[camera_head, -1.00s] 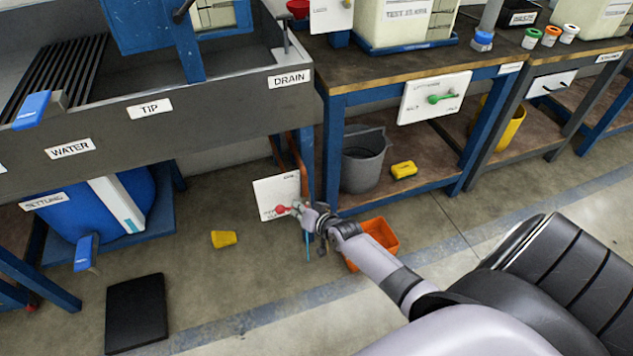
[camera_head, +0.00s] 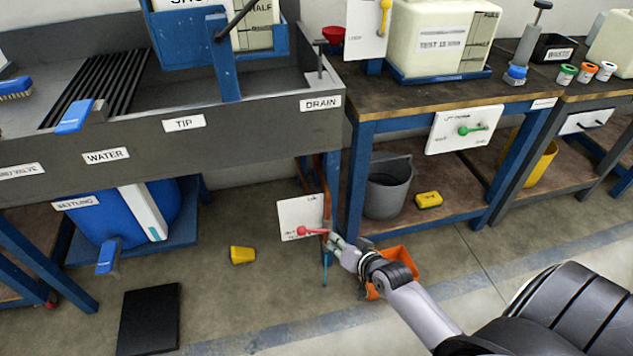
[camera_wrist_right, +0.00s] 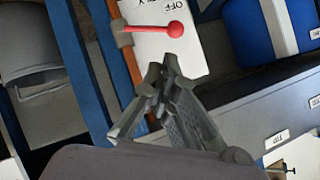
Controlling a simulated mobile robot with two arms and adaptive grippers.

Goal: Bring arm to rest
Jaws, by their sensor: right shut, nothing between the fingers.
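My right arm reaches in from the lower right in the head view. Its gripper (camera_head: 338,243) is beside the white valve panel with a red lever (camera_head: 312,231) under the drain end of the sink. In the right wrist view the fingers of this gripper (camera_wrist_right: 160,84) are closed together with nothing between them. The red lever's knob (camera_wrist_right: 176,29) shows just beyond the fingertips, apart from them as far as I can tell. My left arm and gripper are not in view.
A grey bucket (camera_head: 388,187) and yellow sponge (camera_head: 428,200) sit on the bench's lower shelf. An orange bin (camera_head: 405,262) is on the floor partly behind my arm. A yellow object (camera_head: 242,255) and black mat (camera_head: 148,320) lie on the floor. The floor in front is otherwise clear.

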